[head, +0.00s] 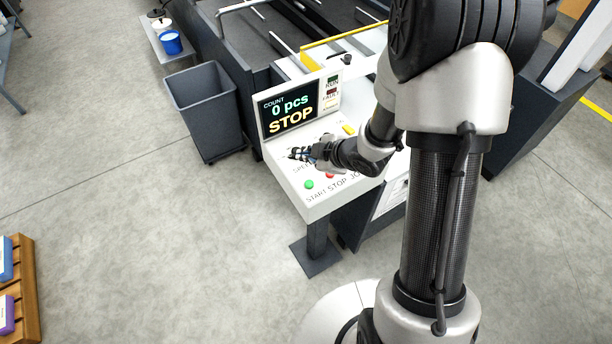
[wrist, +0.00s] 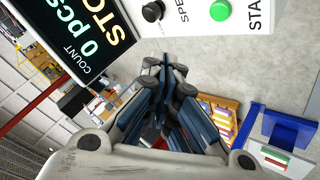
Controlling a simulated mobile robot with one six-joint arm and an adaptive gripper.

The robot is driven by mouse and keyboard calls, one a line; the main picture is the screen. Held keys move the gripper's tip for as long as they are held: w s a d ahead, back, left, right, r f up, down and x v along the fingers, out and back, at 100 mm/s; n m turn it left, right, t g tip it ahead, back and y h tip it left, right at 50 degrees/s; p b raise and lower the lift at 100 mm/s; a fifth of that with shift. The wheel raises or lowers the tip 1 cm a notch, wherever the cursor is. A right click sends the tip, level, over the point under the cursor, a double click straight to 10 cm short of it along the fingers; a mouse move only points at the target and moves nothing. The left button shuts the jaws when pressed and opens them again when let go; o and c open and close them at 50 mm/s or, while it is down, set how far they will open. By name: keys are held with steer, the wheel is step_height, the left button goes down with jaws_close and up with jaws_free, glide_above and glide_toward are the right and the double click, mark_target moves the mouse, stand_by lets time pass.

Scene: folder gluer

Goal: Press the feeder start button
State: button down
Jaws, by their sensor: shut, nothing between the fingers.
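The green start button (head: 309,184) sits on the white sloped control panel (head: 316,204), above the printed word START. A red button (head: 330,176) is to its right, over the word STOP. My gripper (head: 296,153) is over the panel, up and left of the green button and apart from it, near the SPEED label. In the wrist view the green button (wrist: 220,11) is at the top right, and my gripper (wrist: 164,66) points past the panel's edge with its fingers closed and empty. A black knob (wrist: 153,11) sits beside SPEED.
The display (head: 290,107) reads COUNT 0 pcs and STOP. A dark grey bin (head: 204,106) stands left of the panel, with a blue cup (head: 171,42) behind it. A wooden rack (head: 24,290) is at the lower left. The floor before the panel is clear.

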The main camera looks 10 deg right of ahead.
mark_target(307, 186)
steer(key=shift+s+a+f, duration=0.1)
steer(key=shift+a+f, duration=0.05)
steer(key=shift+f, duration=0.05)
stand_by(0.3)
step_height(307, 186, down, 9)
steer(key=b, duration=0.7)
steer(key=shift+r+b, duration=0.1)
steer(key=shift+b, duration=0.2)
stand_by(0.8)
steer(key=shift+f+b, duration=0.4)
